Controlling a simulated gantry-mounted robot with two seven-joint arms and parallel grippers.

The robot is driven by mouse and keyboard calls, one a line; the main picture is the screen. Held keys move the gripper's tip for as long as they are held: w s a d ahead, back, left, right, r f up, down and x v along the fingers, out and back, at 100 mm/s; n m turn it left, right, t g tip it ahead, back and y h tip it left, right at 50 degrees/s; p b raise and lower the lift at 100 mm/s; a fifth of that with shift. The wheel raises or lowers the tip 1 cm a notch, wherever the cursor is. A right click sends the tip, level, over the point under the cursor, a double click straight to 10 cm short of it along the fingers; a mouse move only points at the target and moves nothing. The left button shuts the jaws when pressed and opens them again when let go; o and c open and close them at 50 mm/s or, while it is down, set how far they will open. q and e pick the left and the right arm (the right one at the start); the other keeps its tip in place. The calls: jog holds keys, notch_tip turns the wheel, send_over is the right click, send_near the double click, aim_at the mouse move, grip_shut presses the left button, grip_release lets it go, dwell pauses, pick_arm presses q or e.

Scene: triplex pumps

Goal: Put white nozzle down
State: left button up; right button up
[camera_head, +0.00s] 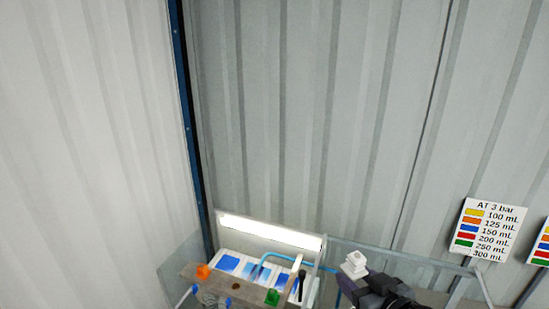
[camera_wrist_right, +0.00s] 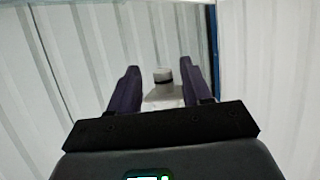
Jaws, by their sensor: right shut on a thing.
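The white nozzle (camera_head: 354,264) is in the head view at the lower right, held up above the edge of the frame structure. My right gripper (camera_head: 352,279) is shut on it, its dark jaws and wrist just below. In the right wrist view the white nozzle (camera_wrist_right: 163,90) sits between the two dark fingers of the right gripper (camera_wrist_right: 163,92), with a darker band below its cap. My left gripper is not in view.
A wooden-looking rack (camera_head: 236,287) holds an orange nozzle (camera_head: 203,271) and a green nozzle (camera_head: 272,297). A lit panel (camera_head: 270,233) stands behind it. A blue hose (camera_head: 266,262) curves nearby. A colour chart (camera_head: 490,230) hangs at right. Corrugated walls close off the back.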

jog(key=shift+s+d+f+m+t+h, duration=0.1)
jog(key=shift+d+f+m+h, duration=0.1)
jog(key=shift+d+m+h, duration=0.45)
jog(key=shift+d+f+m+t+h, duration=0.1)
jog(key=shift+d+f+m+h, duration=0.1)
jog(key=shift+d+m+h, duration=0.35)
jog(key=shift+s+d+f+m+t+h, duration=0.15)
jog(key=shift+d+m+h, duration=0.25)
jog(key=shift+d+h, duration=0.45)
jog(key=shift+w+d, duration=0.1)
